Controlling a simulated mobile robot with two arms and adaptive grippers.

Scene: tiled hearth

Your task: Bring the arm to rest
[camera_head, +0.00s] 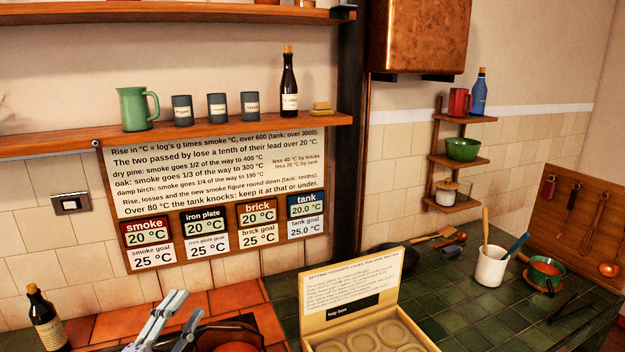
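My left gripper (186,306) shows at the bottom, left of centre. Its two grey fingers point up and to the right, with a gap between them and nothing seen held. My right gripper is not in view.
A dark bottle (46,322) stands left of the gripper. An open box (388,272) with round compartments stands to the right on green tiles. A shelf (230,134) overhangs the wall panel (215,165).

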